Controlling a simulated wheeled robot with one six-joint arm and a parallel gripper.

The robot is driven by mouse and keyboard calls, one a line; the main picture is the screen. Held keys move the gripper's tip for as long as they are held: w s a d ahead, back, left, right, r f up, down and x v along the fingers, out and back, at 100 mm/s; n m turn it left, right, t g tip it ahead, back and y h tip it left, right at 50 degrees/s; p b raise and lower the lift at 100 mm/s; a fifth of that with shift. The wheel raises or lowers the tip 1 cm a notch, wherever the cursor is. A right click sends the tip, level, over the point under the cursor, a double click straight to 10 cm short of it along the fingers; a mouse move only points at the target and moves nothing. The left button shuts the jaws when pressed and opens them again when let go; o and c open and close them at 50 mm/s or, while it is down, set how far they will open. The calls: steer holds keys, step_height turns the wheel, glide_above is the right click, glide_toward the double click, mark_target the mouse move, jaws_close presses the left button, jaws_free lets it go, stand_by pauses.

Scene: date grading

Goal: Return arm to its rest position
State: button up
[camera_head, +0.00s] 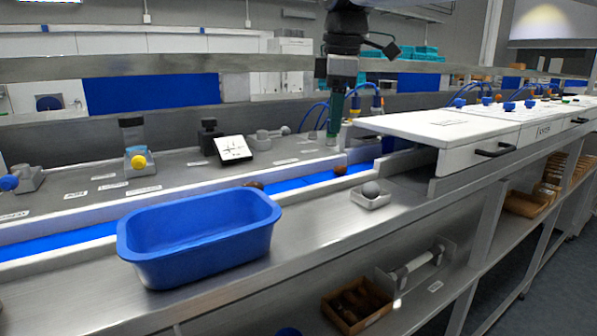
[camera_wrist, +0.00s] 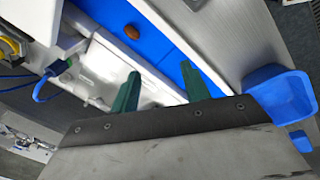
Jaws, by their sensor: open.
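My gripper (camera_head: 335,132) hangs from my arm at the upper middle of the head view, beside the left end of the white cover, with its green fingers pointing down. In the wrist view the two green fingers of my gripper (camera_wrist: 160,84) stand apart with nothing between them. It is open and empty. A brown date (camera_head: 341,169) lies on the blue belt (camera_head: 292,184), and one brown date (camera_wrist: 157,33) shows on the belt in the wrist view, apart from the fingers. Another brown date (camera_head: 254,185) is partly hidden behind the blue bin.
The blue bin (camera_head: 165,250) stands on the steel counter in front of the belt and also shows in the wrist view (camera_wrist: 283,97). The white cover (camera_head: 430,127) spans the belt at right.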

steer(key=s+d+f+m, duration=0.6)
steer(key=s+d, duration=0.2)
steer(key=s, duration=0.3)
steer(key=s+d+f+m, duration=0.6)
steer(key=s+d, duration=0.3)
steer(key=s, duration=0.2)
steer(key=s+d+f+m, duration=0.2)
steer(key=s+f+m, duration=0.3)
steer(key=s+f, duration=0.4)
steer(key=shift+s+d+f+g+h, duration=0.3)
steer(key=shift+s+d+f, duration=0.05)
steer(key=shift+s+f, duration=0.1)
